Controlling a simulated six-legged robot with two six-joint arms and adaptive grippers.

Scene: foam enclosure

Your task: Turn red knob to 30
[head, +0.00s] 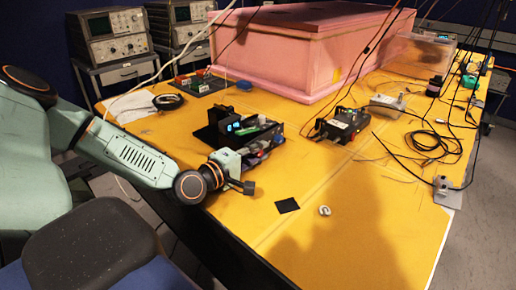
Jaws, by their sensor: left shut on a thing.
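A black instrument with blue lit displays (234,126) stands near the left front edge of the yellow table. Its sloped front panel carries small knobs and coloured parts, too small to read. My left gripper (246,168) is at the near end of this panel, shut, with its fingers at the front controls. The red knob is hidden at the fingers, so its pointer and the scale cannot be read. My right gripper is not in view.
A pink foam box (300,50) fills the back of the yellow table (350,230). A second black device (342,124) with cables stands to the right. A black square (287,205) and a small white ring (324,211) lie in front. The front right is mostly clear.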

